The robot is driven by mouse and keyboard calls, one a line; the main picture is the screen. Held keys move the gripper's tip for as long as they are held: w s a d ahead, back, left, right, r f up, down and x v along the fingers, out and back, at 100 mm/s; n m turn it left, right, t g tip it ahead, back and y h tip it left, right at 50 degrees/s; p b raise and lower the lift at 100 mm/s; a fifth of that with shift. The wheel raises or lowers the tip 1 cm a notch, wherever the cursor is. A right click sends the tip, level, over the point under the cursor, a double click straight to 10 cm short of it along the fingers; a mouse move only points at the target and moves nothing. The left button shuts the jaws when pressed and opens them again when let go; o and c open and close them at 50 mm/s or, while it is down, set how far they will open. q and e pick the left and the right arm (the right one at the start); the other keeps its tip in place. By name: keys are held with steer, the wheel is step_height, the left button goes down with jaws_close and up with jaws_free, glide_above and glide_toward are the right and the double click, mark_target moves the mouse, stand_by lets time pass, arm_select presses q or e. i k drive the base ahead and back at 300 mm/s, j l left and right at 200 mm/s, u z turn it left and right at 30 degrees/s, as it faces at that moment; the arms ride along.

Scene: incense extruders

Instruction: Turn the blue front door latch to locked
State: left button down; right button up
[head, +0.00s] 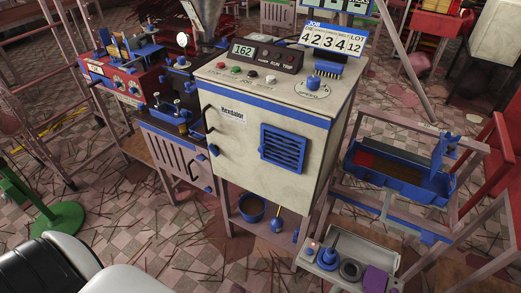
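A cream cabinet (245,185) with a blue trim band stands in the middle of the head view. Its front door carries a blue louvred vent (284,149) and a dark bar handle (207,119) near the left edge. A small blue latch knob (214,150) sits below the handle at the door's left edge. It is too small to tell which way it is turned. The door looks closed. Neither of my grippers is in view. White and black parts at the bottom left look like mine.
A control box (265,56), buttons and a blue dial (313,83) sit on the cabinet's top. A red machine (113,79) stands left, a blue trough (400,176) right. A tray (352,255) of small parts stands at front right. Thin sticks litter the floor in front.

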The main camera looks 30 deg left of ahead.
mark_target(214, 149)
steer(key=u, duration=1.35)
steer(key=z, duration=0.4)
steer(key=i+j+z, duration=0.15)
steer(key=j+z, duration=0.25)
steer(key=j, duration=0.2)
steer(key=j+z, duration=0.45)
steer(key=j, duration=0.15)
